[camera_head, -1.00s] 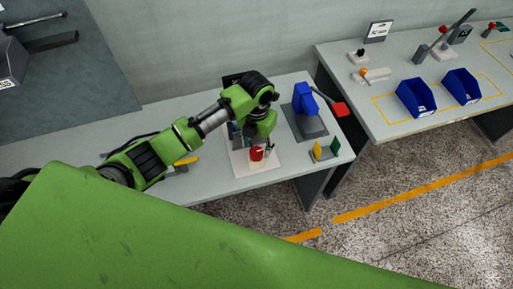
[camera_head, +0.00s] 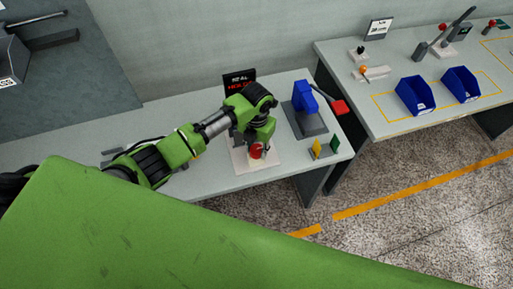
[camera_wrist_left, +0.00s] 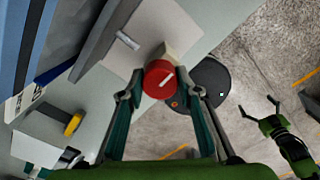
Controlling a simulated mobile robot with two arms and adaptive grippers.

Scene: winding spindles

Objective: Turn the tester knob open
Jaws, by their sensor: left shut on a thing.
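The tester's red knob (camera_head: 256,152) sits on a white base plate (camera_head: 262,165) on the near bench. In the head view the left gripper (camera_head: 259,145) hides part of the tester. My right gripper (camera_wrist_left: 259,108) shows at the right of the wrist view, away from the bench, with fingers apart.
A dark display (camera_head: 240,84) with white and red text stands behind the arm. A blue device (camera_head: 305,97) with a red-ended lever and small yellow and green plates (camera_head: 324,149) stand to the right. Another bench holds blue bins (camera_head: 416,97).

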